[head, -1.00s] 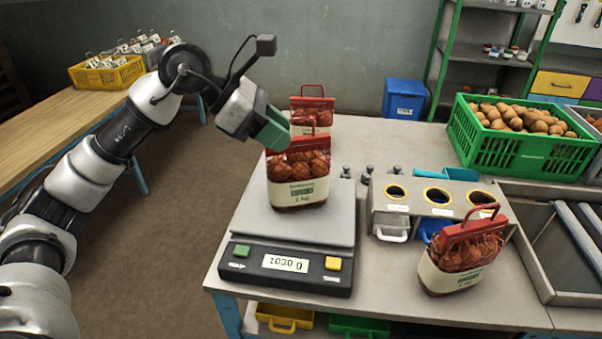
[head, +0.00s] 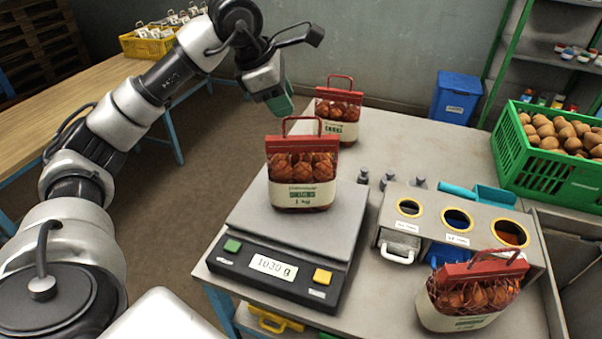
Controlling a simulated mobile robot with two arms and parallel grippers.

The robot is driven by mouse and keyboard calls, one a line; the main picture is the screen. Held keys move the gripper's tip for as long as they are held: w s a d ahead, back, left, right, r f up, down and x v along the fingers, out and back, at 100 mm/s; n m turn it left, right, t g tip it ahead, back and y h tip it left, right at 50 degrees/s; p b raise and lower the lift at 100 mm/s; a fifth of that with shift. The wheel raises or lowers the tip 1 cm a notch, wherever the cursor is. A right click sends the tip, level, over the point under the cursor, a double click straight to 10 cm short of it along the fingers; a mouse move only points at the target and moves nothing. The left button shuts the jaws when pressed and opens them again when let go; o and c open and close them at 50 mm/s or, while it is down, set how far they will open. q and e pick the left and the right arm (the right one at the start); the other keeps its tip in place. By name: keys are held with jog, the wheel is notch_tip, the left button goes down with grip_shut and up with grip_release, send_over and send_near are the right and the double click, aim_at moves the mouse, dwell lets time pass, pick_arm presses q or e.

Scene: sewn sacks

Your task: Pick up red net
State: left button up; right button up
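Three red nets of brown produce, each with a red top bar, handle and white label band, are in view. One red net (head: 302,168) stands upright on the scale (head: 345,222). A second red net (head: 342,104) stands behind it on the table. A third red net (head: 470,291) leans at the front right. My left gripper (head: 281,105), with green fingers, hangs above and behind the scale's net, left of the rear net, apart from both handles. Its finger gap is not clear from this angle. My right gripper is out of view.
A metal holder with three yellow-ringed holes (head: 437,238) stands right of the scale, with small weights (head: 388,179) behind it. A green crate of potatoes (head: 545,170) is at the right. A blue bin (head: 456,97) stands behind the table.

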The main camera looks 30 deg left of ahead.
aim_at(299, 118)
pick_arm(q)
jog(key=x, duration=0.1)
jog(key=p+x, duration=0.1)
jog(key=x, duration=0.1)
jog(key=p+x, duration=0.1)
jog(key=shift+w+d+f, duration=0.1)
jog(key=shift+w+d, duration=0.35)
jog(key=shift+d, duration=0.05)
jog(key=shift+f, duration=0.35)
jog(key=shift+w+f, duration=0.15)
jog(key=shift+d, duration=0.1)
jog(key=shift+c, duration=1)
grip_shut()
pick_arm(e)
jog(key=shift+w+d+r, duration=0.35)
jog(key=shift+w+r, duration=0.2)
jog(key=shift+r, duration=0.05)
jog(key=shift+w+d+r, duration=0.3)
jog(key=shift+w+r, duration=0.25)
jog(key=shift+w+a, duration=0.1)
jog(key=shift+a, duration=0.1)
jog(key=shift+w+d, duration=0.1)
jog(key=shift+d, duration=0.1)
